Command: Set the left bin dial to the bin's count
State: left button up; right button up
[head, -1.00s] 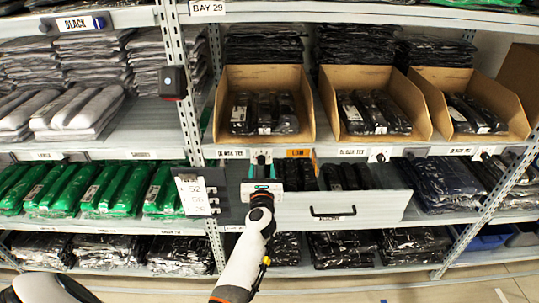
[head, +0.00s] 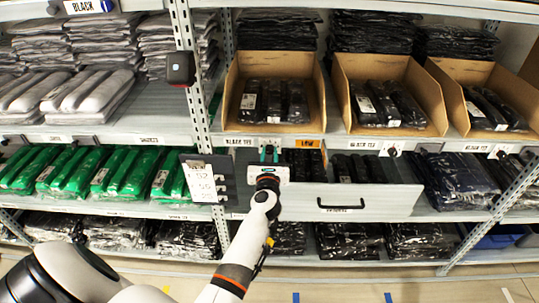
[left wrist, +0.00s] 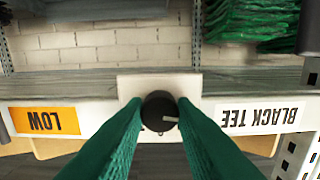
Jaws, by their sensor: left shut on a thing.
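The left bin (head: 232,108) is an open cardboard box holding three visible black wrapped packs (head: 274,100). Its dial (left wrist: 160,112) is a round black knob with a pale pointer mark, on a white plate on the shelf edge between the orange LOW label (left wrist: 45,121) and the BLACK TEE label (left wrist: 258,116). My left gripper (head: 269,154) is at the shelf edge below the left bin. Its green fingers lie on both sides of the knob in the left wrist view, shut on it. The dial is mostly hidden by the gripper in the head view. My right gripper is not in view.
Two more cardboard bins (head: 340,108) stand to the right, with their own dials (head: 393,150) below. A grey drawer front (head: 370,200) with a black handle sits just below my gripper. A clipboard (head: 202,180) hangs on the upright to the left.

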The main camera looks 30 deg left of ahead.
pick_arm(q)
jog(key=m+p, duration=0.2)
jog(key=m, duration=0.1)
jog(key=shift+r, duration=0.15)
jog(key=shift+m+p, duration=1.1)
jog(key=shift+m, duration=1.2)
jog(key=o, duration=1)
jog(key=shift+w+f, duration=0.1)
jog(key=shift+f, duration=0.1)
